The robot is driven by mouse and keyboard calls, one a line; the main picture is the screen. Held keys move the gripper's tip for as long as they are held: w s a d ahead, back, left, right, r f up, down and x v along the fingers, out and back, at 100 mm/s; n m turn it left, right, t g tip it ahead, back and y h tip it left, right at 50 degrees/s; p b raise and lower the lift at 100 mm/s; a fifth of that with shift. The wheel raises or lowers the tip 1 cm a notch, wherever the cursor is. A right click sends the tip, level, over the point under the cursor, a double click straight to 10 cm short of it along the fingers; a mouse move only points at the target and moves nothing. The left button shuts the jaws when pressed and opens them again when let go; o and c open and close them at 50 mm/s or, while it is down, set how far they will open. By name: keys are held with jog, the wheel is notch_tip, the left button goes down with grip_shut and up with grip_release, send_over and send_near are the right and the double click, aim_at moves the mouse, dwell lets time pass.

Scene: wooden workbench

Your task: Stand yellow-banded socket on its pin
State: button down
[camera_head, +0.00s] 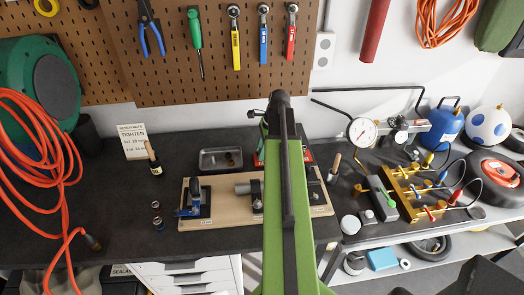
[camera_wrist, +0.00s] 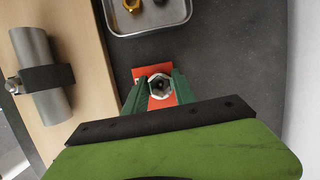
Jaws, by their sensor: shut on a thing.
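In the wrist view, my gripper (camera_wrist: 160,88) is shut on a metal socket (camera_wrist: 158,86), one green finger on each side. I look into the socket's hexagonal opening. Its band does not show, so I cannot tell the colour. It is over a red-orange plate (camera_wrist: 139,73); whether it touches the plate is unclear, and any pin is hidden.
A metal tray (camera_head: 221,168) with small parts lies beside the plate. A wooden board (camera_head: 232,214) with a clamped grey cylinder (camera_wrist: 41,75) is in front. Dark bench (camera_wrist: 240,75) is clear right of the gripper in the wrist view.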

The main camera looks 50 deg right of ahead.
jog(key=c, duration=0.9)
grip_release()
jog(key=shift+c, duration=0.2)
jog(key=p+v, duration=1.6)
jog(key=v, duration=0.1)
jog(key=shift+r+p, duration=0.25)
jog(key=shift+p, duration=0.15)
jog(key=shift+s+f, duration=0.1)
